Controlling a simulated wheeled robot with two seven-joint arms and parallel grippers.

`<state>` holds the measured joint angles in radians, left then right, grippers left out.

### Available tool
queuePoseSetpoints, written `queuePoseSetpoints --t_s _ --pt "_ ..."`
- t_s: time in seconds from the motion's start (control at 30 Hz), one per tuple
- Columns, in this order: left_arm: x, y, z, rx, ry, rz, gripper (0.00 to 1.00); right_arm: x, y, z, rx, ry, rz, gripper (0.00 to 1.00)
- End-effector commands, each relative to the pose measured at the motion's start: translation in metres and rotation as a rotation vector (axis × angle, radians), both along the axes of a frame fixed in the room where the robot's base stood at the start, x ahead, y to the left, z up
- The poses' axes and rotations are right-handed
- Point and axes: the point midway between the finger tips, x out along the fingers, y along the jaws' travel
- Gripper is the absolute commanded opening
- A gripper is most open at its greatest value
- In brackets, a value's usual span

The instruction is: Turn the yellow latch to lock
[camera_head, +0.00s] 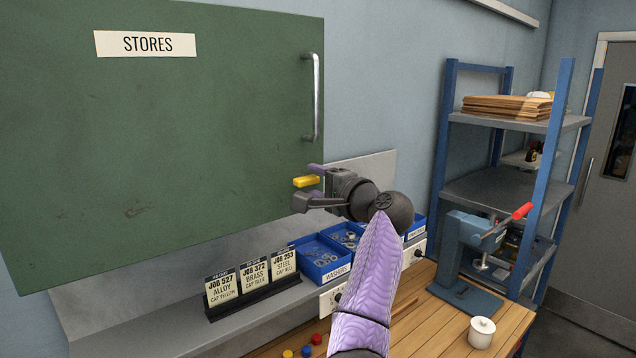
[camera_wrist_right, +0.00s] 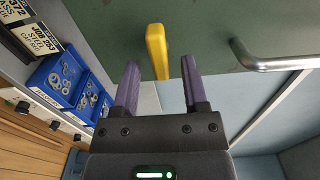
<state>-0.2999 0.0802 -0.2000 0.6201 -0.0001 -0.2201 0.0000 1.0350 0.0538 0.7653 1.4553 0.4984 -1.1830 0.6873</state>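The yellow latch (camera_head: 306,181) sits at the lower right edge of the green cabinet door (camera_head: 200,120), and in the head view it points sideways. In the right wrist view the yellow latch (camera_wrist_right: 157,50) lies ahead, between the lines of the two fingers. My right gripper (camera_head: 306,184) is open beside the latch. Its purple fingers (camera_wrist_right: 158,82) are spread, with the latch's near end at or just between the tips; contact cannot be told. My left gripper is not in view.
A metal door handle (camera_head: 316,98) is above the latch. Below are blue bins of washers (camera_head: 322,262) and job cards (camera_head: 252,282) on a ledge. A wooden bench (camera_head: 420,325) holds a white pot (camera_head: 481,332) and a blue press (camera_head: 468,250). Shelves (camera_head: 500,185) stand at right.

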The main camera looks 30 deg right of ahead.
Motion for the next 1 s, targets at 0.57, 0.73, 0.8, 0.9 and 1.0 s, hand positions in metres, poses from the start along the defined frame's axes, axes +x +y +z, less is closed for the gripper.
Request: queuePoseSetpoints --t_s 0.57,0.73,0.8,0.9,1.0 --pt "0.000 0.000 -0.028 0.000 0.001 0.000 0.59 -0.069 -0.006 -0.004 -0.004 -0.002 -0.004 0.56" --pt "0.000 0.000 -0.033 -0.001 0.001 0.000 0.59 -0.095 -0.008 -0.002 -0.001 0.000 -0.002 0.56" --pt "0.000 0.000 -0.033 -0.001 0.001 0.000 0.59 -0.099 -0.008 -0.001 -0.001 0.001 -0.001 0.56" --pt "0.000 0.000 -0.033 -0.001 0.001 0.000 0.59 -0.099 -0.008 0.000 -0.001 0.001 0.000 0.56" --pt "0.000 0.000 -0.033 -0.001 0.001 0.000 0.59 -0.099 -0.008 0.000 0.000 0.001 0.000 0.56"
